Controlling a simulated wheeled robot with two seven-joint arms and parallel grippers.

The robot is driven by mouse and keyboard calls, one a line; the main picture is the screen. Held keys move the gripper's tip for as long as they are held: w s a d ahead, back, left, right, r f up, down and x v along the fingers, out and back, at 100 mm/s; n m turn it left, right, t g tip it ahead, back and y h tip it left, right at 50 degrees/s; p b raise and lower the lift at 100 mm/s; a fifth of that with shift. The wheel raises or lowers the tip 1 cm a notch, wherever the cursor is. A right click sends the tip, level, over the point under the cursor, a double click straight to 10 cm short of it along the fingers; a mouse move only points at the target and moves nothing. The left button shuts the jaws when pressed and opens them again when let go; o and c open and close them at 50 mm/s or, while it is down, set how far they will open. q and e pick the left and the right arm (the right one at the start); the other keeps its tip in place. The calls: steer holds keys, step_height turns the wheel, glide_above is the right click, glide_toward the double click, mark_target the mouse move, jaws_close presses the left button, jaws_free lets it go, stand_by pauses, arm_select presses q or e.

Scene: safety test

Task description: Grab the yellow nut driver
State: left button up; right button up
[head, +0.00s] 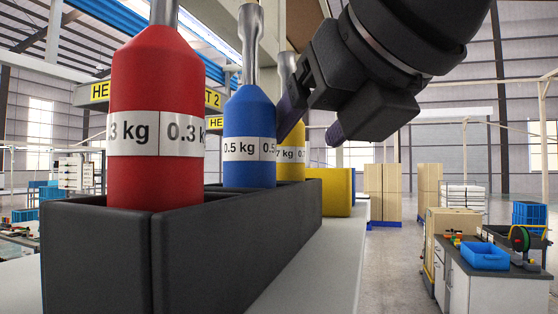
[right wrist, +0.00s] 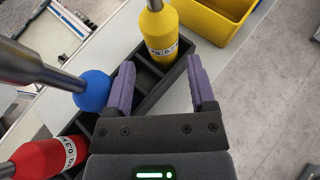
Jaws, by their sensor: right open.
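The yellow nut driver (head: 291,150) stands upright in the far slot of a black holder (head: 215,235), partly hidden behind the blue nut driver (head: 249,130) in the head view. The red nut driver (head: 156,120) stands nearest. In the right wrist view the yellow nut driver (right wrist: 160,38) is ahead of the jaws, toward the left finger. My right gripper (head: 312,125) is open and empty; its purple fingers also show in the right wrist view (right wrist: 164,92), apart from the yellow driver. My left gripper is not in view.
A yellow bin (head: 330,190) stands just beyond the holder on the light table (head: 325,260). The blue driver (right wrist: 93,90) and its metal shaft lie close left of my fingers in the wrist view. Free floor lies right of the table.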

mark_target(296, 147)
steer(key=shift+w+a+f, duration=0.2)
steer(key=shift+w+a, duration=0.05)
steer(key=shift+w, duration=0.15)
steer(key=p+x, duration=0.2)
steer(key=x, duration=0.3)
steer(key=shift+w+d, duration=0.1)
steer(key=shift+w, duration=0.1)
steer(key=shift+s, duration=0.1)
jaws_close()
steer(key=shift+r, duration=0.1)
stand_by(0.5)
